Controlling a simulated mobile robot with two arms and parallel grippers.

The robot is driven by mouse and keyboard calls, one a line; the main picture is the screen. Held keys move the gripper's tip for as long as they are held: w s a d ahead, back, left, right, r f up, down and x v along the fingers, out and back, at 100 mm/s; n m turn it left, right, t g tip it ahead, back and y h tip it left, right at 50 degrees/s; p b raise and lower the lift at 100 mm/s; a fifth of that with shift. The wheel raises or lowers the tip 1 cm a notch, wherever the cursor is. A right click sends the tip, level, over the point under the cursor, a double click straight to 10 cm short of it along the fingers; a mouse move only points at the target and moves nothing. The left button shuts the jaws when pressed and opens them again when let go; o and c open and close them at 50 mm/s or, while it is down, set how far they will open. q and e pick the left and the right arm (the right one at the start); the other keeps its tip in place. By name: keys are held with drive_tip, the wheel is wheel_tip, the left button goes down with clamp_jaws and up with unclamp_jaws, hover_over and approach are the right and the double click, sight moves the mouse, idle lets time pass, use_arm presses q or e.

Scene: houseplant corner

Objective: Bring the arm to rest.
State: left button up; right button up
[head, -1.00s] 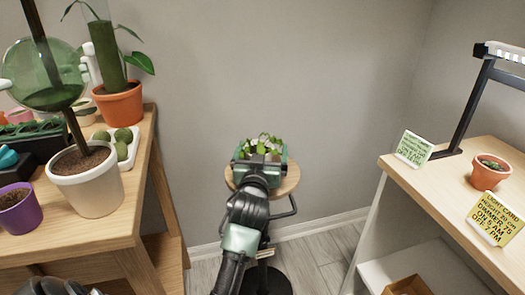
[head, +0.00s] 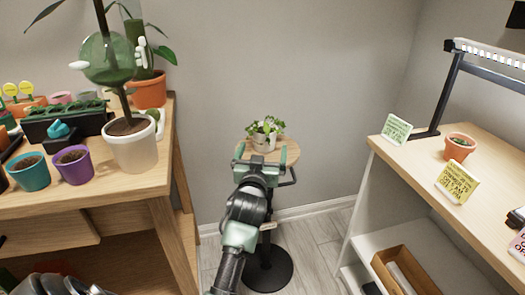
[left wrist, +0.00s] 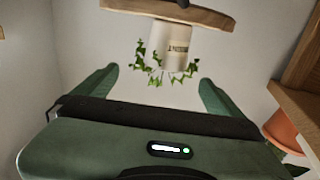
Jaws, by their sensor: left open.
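A small white pot with a leafy trailing plant (head: 265,138) stands upright on a round wooden plant stand (head: 291,154) by the wall. My left gripper (head: 262,152) is open and empty, in front of the pot and apart from it. In the left wrist view, which is upside down, the white pot (left wrist: 171,45) and the stand's top (left wrist: 200,16) show beyond the two spread green fingers (left wrist: 157,92), with nothing between them. My right gripper is not in view.
A wooden table (head: 75,202) at left holds a white pot (head: 131,148), purple pot (head: 73,164) and seedling tray (head: 66,122). At right a shelf (head: 478,190) bears a lamp (head: 449,95), cards and a terracotta pot (head: 459,147). The floor (head: 318,240) between is clear.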

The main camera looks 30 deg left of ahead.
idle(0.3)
